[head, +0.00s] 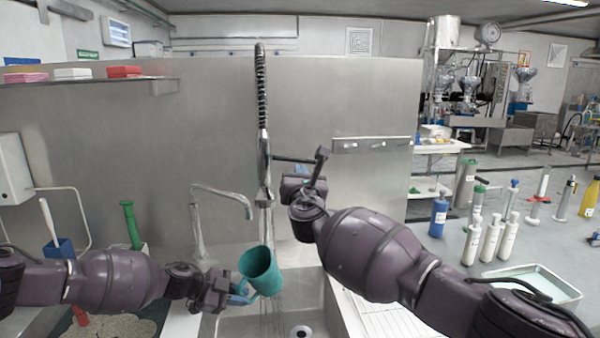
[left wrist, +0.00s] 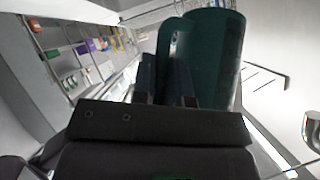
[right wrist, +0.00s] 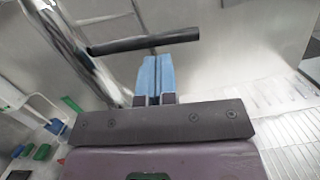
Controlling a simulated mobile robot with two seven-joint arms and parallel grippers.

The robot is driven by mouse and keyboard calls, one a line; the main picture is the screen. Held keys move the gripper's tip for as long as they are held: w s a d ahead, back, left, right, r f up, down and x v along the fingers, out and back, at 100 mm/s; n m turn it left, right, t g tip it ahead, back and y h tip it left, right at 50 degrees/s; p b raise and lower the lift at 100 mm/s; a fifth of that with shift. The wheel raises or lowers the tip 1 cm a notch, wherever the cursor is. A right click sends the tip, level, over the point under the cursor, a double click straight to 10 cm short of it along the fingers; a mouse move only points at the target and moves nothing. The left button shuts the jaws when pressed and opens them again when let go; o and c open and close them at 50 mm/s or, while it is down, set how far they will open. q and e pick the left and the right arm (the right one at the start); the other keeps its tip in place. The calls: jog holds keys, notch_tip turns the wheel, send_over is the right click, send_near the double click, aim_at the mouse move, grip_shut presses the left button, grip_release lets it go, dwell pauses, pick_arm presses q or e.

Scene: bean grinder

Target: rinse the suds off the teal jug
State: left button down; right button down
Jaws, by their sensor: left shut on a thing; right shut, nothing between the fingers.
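The teal jug (head: 261,268) is tilted above the sink (head: 243,326). My left gripper (head: 240,293) is shut on its handle; the jug fills the upper middle of the left wrist view (left wrist: 218,55). The spray tap (head: 263,165) hangs upright over the jug, its dark lever (right wrist: 150,43) sticking out to the right. Thin clear streaks, looking like water, run from below the tap down around the jug. I can make out no suds on the jug's visible side; its inside is mostly hidden. My right gripper (head: 303,170) is shut and empty beside the lever, its blue fingertips together in the right wrist view (right wrist: 155,75).
A curved faucet (head: 215,205) stands left of the jug. A drying rack (head: 388,320) lies right of the sink. A green-handled brush (head: 131,222) stands behind my left arm. A steel splash wall (head: 200,120) closes the back. Bottles (head: 490,238) stand far right.

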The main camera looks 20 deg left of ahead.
jog(key=shift+w+a+r, duration=0.1)
jog(key=shift+w+r, duration=0.05)
jog(key=shift+r, duration=0.15)
jog(key=shift+r, duration=0.1)
pick_arm(q)
jog(key=shift+s+r, duration=0.1)
pick_arm(e)
jog(key=shift+w+d+r, duration=0.1)
jog(key=shift+w+r, duration=0.05)
jog(key=shift+r, duration=0.4)
jog(key=shift+w+d+r, duration=0.1)
jog(key=shift+r, duration=0.5)
jog(key=shift+f, duration=0.35)
send_near(303, 161)
jog(key=shift+s+d+f, duration=0.3)
jog(key=shift+s+f, duration=0.3)
jog(key=shift+s, duration=0.05)
jog(key=shift+s+d+f, duration=0.3)
jog(key=shift+s+f, duration=0.35)
jog(key=shift+s+d+f, duration=0.3)
jog(key=shift+s+f, duration=0.3)
jog(key=shift+s, duration=0.05)
